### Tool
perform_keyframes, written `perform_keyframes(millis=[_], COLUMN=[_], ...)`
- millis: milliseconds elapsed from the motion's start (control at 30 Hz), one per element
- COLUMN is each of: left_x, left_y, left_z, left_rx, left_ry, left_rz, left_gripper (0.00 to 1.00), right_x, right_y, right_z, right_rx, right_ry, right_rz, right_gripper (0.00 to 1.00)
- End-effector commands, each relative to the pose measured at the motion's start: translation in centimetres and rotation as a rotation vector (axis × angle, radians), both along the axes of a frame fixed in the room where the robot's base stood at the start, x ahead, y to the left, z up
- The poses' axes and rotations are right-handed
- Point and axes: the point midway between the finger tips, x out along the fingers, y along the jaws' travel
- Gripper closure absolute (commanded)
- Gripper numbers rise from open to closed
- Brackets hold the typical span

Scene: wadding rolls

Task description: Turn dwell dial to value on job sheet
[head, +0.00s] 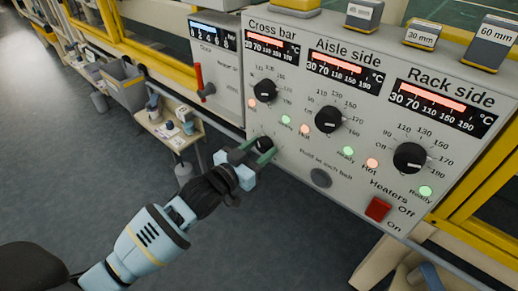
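A small black dial (265,143) sits low on the grey control panel, left of the wording "Hold at each batt"; its pointer and scale are mostly hidden by my gripper. My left gripper (257,152) is at this dial, its two green-tipped fingers apart on either side of it. I cannot tell whether they touch it. My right gripper is not in view. I cannot make out a job sheet.
Above are the Cross bar dial (265,91), Aisle side dial (328,119) and Rack side dial (410,158), with lit red displays and indicator lamps. A red heater switch (378,209) is lower right. A small table (172,133) stands left.

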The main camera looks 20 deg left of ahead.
Motion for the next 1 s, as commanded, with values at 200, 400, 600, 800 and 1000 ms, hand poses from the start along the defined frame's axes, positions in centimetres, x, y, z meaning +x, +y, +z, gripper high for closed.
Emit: perform_keyframes(millis=[200,400,600,800,1000], left_x=[0.0,0.0,0.0,0.0,0.0], left_y=[0.0,0.0,0.0,0.0,0.1], left_z=[0.0,0.0,0.2,0.3,0.3], left_rx=[0.000,0.011,0.076,0.209,0.378], left_ry=[0.000,-0.004,-0.026,-0.076,-0.138], left_rz=[0.000,0.000,0.001,0.001,0.001], left_gripper=[0.84,0.84,0.84,0.84,0.84], right_x=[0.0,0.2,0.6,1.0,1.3], right_y=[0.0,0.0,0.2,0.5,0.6], right_z=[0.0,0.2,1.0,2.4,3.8], right_rx=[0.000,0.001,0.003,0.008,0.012], right_ry=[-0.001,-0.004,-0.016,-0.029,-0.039], right_rz=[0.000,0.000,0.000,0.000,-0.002], right_gripper=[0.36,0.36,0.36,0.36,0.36])
